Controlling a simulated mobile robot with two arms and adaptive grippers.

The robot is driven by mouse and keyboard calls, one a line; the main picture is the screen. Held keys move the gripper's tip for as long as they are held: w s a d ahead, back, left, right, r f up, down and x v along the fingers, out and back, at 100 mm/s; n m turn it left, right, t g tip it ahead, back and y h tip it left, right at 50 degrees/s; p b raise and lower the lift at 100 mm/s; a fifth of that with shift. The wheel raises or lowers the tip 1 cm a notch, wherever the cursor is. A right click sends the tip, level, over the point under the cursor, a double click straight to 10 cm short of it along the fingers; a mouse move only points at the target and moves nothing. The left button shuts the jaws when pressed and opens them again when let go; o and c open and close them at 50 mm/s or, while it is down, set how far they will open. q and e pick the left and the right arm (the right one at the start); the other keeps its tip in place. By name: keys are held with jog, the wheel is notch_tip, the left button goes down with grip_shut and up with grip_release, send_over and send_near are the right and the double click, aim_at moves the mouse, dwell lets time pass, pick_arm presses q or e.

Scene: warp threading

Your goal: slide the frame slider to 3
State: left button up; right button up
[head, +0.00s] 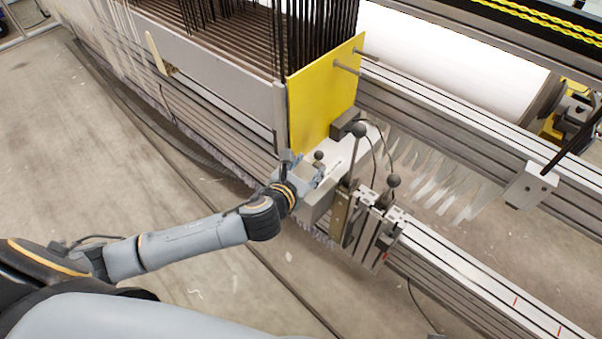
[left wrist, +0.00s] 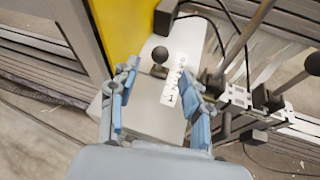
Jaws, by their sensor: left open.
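The frame slider shows as a small black ball knob (head: 319,156) on a pale metal box beside the yellow plate. In the left wrist view the knob (left wrist: 160,55) stands just left of a white number label (left wrist: 173,87). A 1 seems to be at the label's lower end; the other digits are too small to read surely. My left gripper (head: 309,172) is at the box. In the left wrist view its two fingers (left wrist: 158,72) are spread, with the knob between and just beyond their tips, apart from them. My right gripper is not in view.
The yellow plate (head: 325,92) rises behind the knob. Two tall levers with black balls (head: 358,130) stand close to the right of my gripper, with dark cables near them. Long metal rails (head: 455,272) run to the lower right. The floor (head: 90,165) at left is mostly clear.

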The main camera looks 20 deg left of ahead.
pick_arm(q)
jog(key=shift+v, duration=2.2)
